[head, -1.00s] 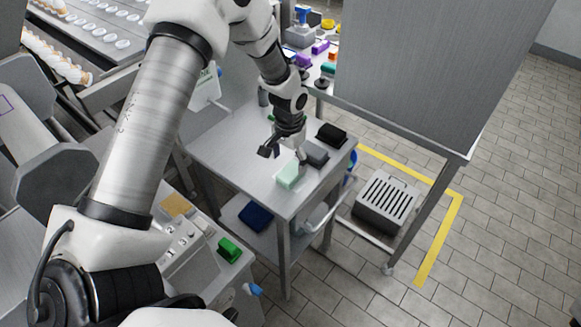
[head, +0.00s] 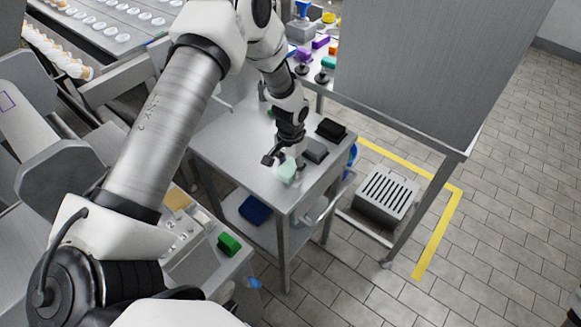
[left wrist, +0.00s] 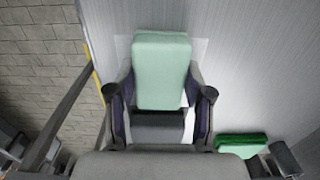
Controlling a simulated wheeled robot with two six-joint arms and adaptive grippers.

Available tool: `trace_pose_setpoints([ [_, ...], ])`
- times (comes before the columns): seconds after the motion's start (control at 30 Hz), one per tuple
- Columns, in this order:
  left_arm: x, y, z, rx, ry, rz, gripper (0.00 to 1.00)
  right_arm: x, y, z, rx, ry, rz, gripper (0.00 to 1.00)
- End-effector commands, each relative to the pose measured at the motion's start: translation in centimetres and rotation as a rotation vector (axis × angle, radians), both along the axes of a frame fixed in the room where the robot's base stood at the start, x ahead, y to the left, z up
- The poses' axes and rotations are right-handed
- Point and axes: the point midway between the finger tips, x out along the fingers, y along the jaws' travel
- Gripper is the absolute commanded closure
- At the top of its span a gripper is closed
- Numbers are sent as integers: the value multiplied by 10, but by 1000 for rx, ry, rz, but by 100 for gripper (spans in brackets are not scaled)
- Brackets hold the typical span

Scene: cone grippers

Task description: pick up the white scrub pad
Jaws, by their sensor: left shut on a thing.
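A pale mint-green pad (head: 286,171) is at my left gripper (head: 283,158), over the front part of the small steel table; no plainly white pad is clear to me. In the left wrist view the pale pad (left wrist: 160,65) lies lengthwise between the two fingers of my left gripper (left wrist: 160,98), which is shut on it. A dark grey face shows just below the pad there, and pale patches show beside it. I cannot tell whether the pad is clear of the tabletop. My right gripper is not in view.
The steel table (head: 225,147) has bare room to the left. A grey block (head: 315,150) and a black block (head: 331,131) stand right of the gripper. A large grey panel (head: 430,70) rises behind on the right.

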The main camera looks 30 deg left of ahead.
Motion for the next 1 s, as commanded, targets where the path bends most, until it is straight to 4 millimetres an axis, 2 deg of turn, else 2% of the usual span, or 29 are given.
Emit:
trace_pose_setpoints([
  [0.17, 0, 0, 7, 0, -1, -1, 72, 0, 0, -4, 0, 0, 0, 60],
  [0.37, 1, 0, 31, -1, -3, 1, 72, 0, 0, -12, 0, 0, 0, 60],
  [0.57, -31, -27, 36, 1, 3, -5, 72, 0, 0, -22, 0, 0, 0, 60],
  [0.7, -63, -53, 39, 3, 3, -5, 72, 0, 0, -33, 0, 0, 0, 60],
  [0.87, -101, -85, 46, 3, 3, -2, 72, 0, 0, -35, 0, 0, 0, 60],
  [1.0, -114, -97, 46, 0, 3, -1, 72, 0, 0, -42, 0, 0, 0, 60],
])
